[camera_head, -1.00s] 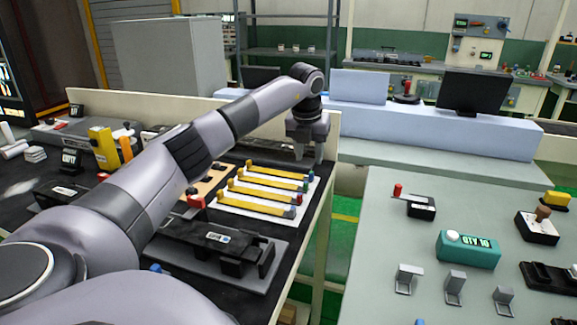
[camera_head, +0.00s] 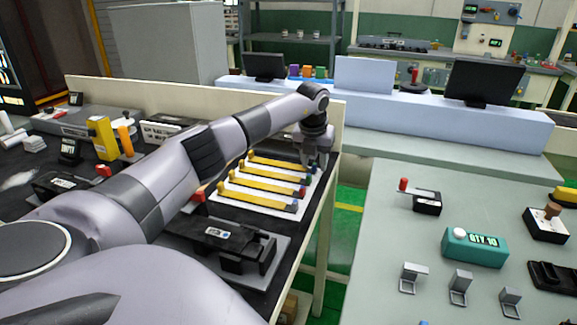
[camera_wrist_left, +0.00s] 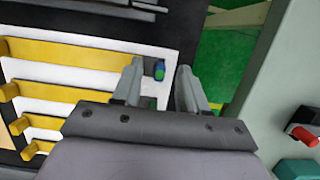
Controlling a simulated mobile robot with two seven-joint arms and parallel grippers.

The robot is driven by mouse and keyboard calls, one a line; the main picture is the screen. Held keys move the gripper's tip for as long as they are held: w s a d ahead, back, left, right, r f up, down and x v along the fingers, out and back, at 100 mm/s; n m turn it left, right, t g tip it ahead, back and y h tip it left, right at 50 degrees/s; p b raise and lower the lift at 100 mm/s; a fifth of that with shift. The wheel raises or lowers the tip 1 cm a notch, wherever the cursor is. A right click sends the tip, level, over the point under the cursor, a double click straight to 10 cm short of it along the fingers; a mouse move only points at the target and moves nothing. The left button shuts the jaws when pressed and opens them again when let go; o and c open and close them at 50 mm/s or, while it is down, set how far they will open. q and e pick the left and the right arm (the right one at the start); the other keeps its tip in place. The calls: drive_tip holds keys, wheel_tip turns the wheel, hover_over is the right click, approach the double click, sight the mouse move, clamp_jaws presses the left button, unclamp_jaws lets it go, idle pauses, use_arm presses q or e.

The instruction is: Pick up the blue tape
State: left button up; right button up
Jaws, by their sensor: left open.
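The blue tape (camera_head: 311,170) is a small blue piece at the right end of the farthest yellow strip, on a white board. In the left wrist view the blue tape (camera_wrist_left: 159,65) shows with green just below it, between the fingers. My left gripper (camera_head: 318,158) is open and low over that far right corner of the board. In the left wrist view the gripper (camera_wrist_left: 160,88) has one finger each side of the blue piece. I see no grip on it. The gripper partly hides the strip's end in the head view. My right gripper is not in view.
Several yellow strips (camera_head: 262,187) lie side by side on the white board (camera_head: 245,207), with green and red pieces at their right ends. A black fixture (camera_head: 235,248) stands nearer. The bench's right edge is close to the gripper; a gap separates it from the grey table (camera_head: 380,290).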

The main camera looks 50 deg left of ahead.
use_arm(q)
clamp_jaws()
